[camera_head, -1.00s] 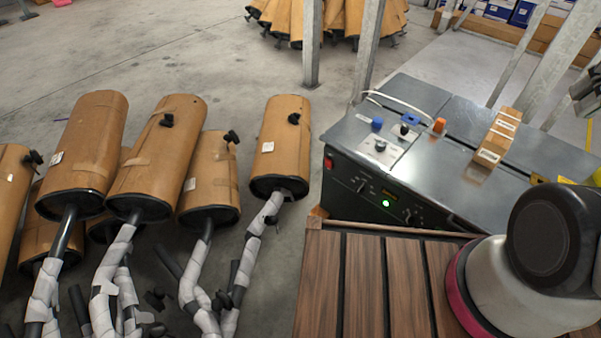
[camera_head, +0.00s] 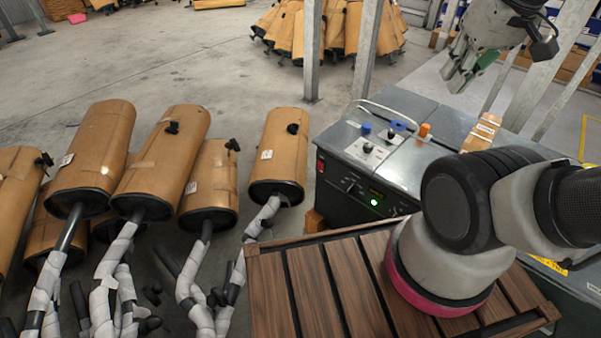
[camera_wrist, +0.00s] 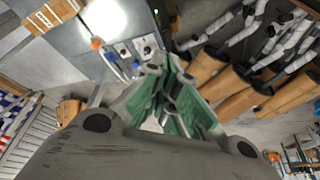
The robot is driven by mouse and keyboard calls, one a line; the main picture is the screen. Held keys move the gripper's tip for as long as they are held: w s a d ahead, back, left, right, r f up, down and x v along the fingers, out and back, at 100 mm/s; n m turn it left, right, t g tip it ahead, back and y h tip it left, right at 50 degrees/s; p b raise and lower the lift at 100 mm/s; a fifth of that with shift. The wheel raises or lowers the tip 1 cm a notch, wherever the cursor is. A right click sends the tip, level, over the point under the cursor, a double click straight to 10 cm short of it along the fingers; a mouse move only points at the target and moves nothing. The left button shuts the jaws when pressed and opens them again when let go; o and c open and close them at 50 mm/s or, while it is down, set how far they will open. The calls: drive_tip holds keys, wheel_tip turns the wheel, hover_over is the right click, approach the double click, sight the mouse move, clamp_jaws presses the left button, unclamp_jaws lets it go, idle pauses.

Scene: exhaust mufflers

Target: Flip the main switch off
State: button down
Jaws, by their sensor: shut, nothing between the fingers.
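The grey metal machine (camera_head: 400,165) stands right of centre in the head view. Its front panel carries a red switch (camera_head: 320,165) at the left end, a dark rotary knob (camera_head: 350,186) and a lit green lamp (camera_head: 375,202). I cannot tell for certain which control is the main switch, nor its position. My gripper (camera_head: 458,80) is shut and empty, above and behind the machine at the upper right. In the wrist view my gripper (camera_wrist: 183,108) shows green finger pads, and the machine's top controls (camera_wrist: 125,55) lie beyond them.
On the machine top are blue (camera_head: 397,125) and orange (camera_head: 425,130) knobs, a curved metal handle and a cardboard box (camera_head: 482,132). Wrapped mufflers (camera_head: 160,165) stand at the left. Metal posts (camera_head: 312,50) rise behind. A slatted wooden platform (camera_head: 300,290) lies in front.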

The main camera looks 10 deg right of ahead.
drive_tip(key=w+a+f+n+h, duration=0.3)
drive_tip(key=w+a+f+n, duration=0.45)
drive_tip(key=f, duration=0.75)
drive_tip(key=w+a+f+n+h, duration=0.4)
drive_tip(key=w+a+f+n, duration=0.3)
drive_tip(key=f, duration=0.9)
drive_tip(key=w+a+f+n+h, duration=0.4)
drive_tip(key=w+f+n, duration=0.45)
drive_tip(key=f, duration=0.65)
drive_tip(key=w+a+n+t+y, duration=0.2)
drive_tip(key=w+a, duration=0.2)
drive_tip(key=a, duration=0.2)
drive_tip(key=shift+a+f+y, duration=0.2)
drive_tip(key=shift+f+y, duration=0.05)
drive_tip(key=shift+y, duration=0.05)
